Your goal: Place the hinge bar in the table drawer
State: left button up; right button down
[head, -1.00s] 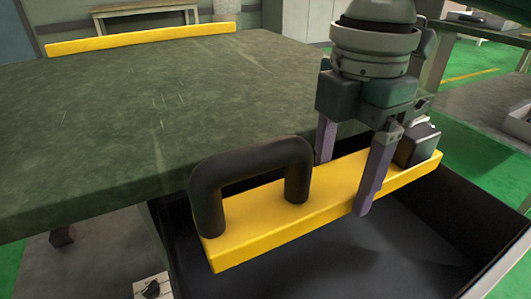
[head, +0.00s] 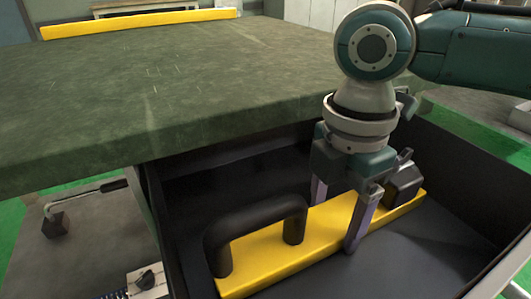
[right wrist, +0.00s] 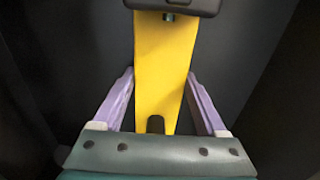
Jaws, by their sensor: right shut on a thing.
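The hinge bar (head: 270,251) is a yellow bar with a black arched handle at its left end and a dark block at its right end. My right gripper (head: 337,222) is shut on the bar between handle and block, one purple finger on each side. The bar is inside the open, dark table drawer (head: 455,165), below the tabletop level. I cannot tell whether it touches the drawer floor. In the right wrist view the bar (right wrist: 163,75) runs between the two fingers (right wrist: 157,105). My left gripper is not in view.
The green worn tabletop (head: 190,100) overhangs the drawer at the back left. Another yellow bar (head: 140,22) lies along the table's far edge. Drawer floor to the right of the bar (head: 420,245) is clear.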

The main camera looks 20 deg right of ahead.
aim_at(334, 217)
grip_release()
jog(key=shift+f, duration=0.1)
notch_tip(334, 217, up, 12)
jog(key=p, duration=0.5)
jog(key=shift+r, duration=0.2)
